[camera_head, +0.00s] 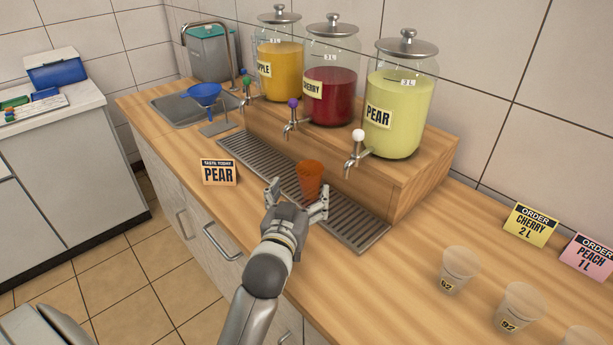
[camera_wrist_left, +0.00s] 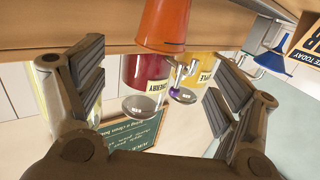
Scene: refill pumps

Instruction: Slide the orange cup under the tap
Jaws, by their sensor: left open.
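The orange cup (camera_head: 311,176) stands upright on the slatted drip tray (camera_head: 233,147), in front of and left of the pear tap (camera_head: 352,160) with its white knob. My left gripper (camera_head: 298,190) is open, with its fingers on either side of the cup's near side; contact cannot be told. In the left wrist view, which is upside down, the cup (camera_wrist_left: 164,22) shows at the top, beyond and between the open fingers (camera_wrist_left: 160,62). The pear jar (camera_head: 398,108) holds pale green liquid. A sign (camera_head: 218,172) reads PEAR. My right gripper is not in view.
The cherry jar (camera_head: 331,85) and apple jar (camera_head: 279,62) stand beside the pear jar on a wooden step (camera_head: 400,183). A blue funnel (camera_head: 204,92) stands near the sink. Clear cups (camera_head: 459,268) and order cards (camera_head: 530,224) are at right.

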